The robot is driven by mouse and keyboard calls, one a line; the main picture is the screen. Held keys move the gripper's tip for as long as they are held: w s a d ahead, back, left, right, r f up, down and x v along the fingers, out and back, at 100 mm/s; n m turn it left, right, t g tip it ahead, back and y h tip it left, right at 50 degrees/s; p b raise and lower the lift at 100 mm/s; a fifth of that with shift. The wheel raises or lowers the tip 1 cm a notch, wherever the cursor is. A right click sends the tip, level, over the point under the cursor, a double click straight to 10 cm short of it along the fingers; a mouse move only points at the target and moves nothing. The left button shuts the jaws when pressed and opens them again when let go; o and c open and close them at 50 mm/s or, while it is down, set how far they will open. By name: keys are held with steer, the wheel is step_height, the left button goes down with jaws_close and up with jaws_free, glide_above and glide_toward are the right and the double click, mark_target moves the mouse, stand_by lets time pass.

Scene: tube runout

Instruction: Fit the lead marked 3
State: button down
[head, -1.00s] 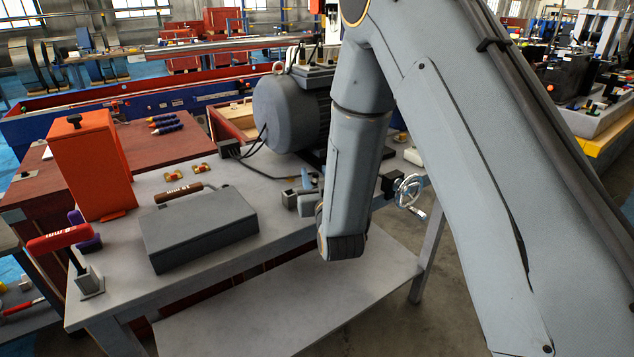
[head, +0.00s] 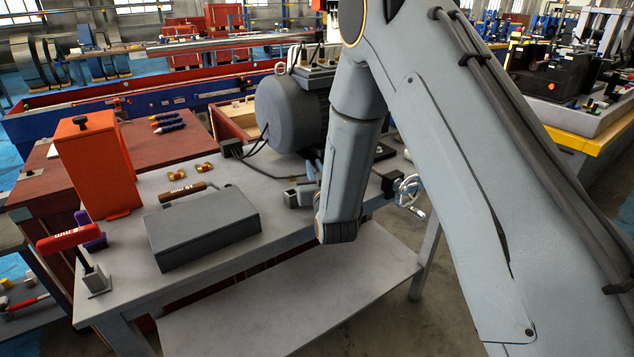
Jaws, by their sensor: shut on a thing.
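The grey motor (head: 292,112) stands at the back of the bench, partly hidden by my arm. On its top is a terminal box (head: 309,72) with several thin upright dark pieces. They are too small to tell whether they are leads. I can read no mark 3 anywhere. Dark cables (head: 264,140) run from the motor's left side to a small black block (head: 232,148) on the bench. My arm hangs in front of the motor, its lowest visible joint over the bench's front edge. My gripper does not show, nor does anything it holds.
On the bench (head: 160,295) are a grey case (head: 203,230), a brown-handled tool (head: 182,191), a red-handled tool in a stand (head: 70,239), two small brass-and-red pieces (head: 190,172) and a grey block (head: 299,196). An orange box (head: 98,165) stands left. A handwheel (head: 408,189) sits right.

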step_height(320, 180, up, 10)
steer(key=b, duration=0.1)
steer(key=shift+b, duration=0.4)
stand_by(0.4)
steer(key=shift+d, duration=0.15)
stand_by(0.4)
